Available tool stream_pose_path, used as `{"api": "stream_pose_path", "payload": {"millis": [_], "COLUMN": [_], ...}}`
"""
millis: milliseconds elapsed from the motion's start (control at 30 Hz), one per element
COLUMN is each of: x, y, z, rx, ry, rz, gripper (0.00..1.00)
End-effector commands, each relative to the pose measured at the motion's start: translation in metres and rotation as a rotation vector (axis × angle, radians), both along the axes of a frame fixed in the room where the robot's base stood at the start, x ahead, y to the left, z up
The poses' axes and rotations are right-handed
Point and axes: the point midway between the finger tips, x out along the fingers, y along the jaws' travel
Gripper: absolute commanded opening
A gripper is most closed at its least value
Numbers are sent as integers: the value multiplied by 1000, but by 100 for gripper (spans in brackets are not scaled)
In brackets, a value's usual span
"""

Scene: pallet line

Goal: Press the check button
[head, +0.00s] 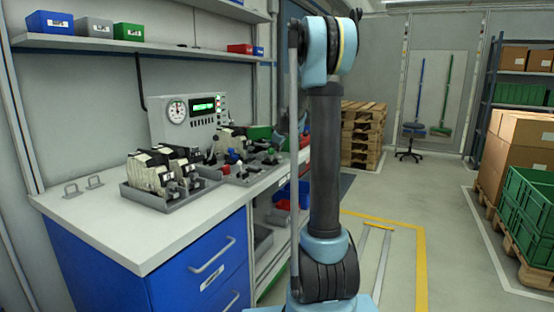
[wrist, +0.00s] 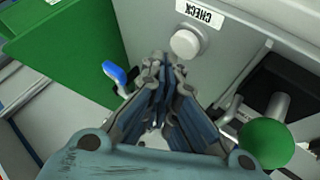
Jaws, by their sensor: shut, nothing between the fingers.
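In the wrist view the check button (wrist: 185,43) is a round white button on a grey panel. A white label (wrist: 200,14) reading CHECK sits just above it and appears upside down. My gripper (wrist: 165,65) is shut and empty. Its fingertips are just below and slightly left of the button in the picture. I cannot tell whether they touch it. In the head view my arm stands in front of the bench, and the gripper and the button cannot be made out there.
In the wrist view a green ball knob (wrist: 266,143) is right of my gripper, and a blue-tipped lever (wrist: 115,72) and green box (wrist: 70,45) are left. In the head view the bench (head: 120,225) holds a gauge panel (head: 188,115) and a tray of parts (head: 145,198).

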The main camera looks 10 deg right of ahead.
Motion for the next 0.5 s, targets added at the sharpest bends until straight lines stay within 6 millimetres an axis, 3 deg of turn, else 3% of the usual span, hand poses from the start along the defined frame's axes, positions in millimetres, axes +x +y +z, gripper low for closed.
{"api": "stream_pose_path", "payload": {"millis": [500], "x": [-2], "y": [0], "z": [-7], "rx": [0], "ry": [0], "rz": [0], "gripper": [0]}}
